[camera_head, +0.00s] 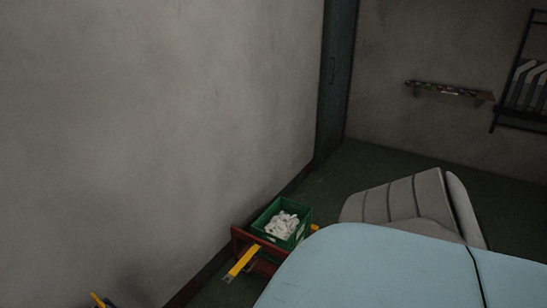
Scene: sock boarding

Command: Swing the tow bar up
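A low red cart (240,240) stands on the floor by the left wall. A yellow bar (242,262), which looks like the tow bar, slants from the cart's near side down to the lower left. Its lower end is near the floor; I cannot tell if it touches. A green crate (301,231) sits on the cart and holds a heap of white cloth, likely socks (283,224). The cart's right part is hidden behind a pale blue shape. Neither of my grippers shows in the head view.
A large pale blue rounded shape (370,265) fills the lower right, close to the camera. A grey padded seat-like thing (405,200) stands behind it. A wall shelf (445,90) and a dark rack (520,113) are at the far right. A small yellow-tipped object (99,300) shows at the bottom left.

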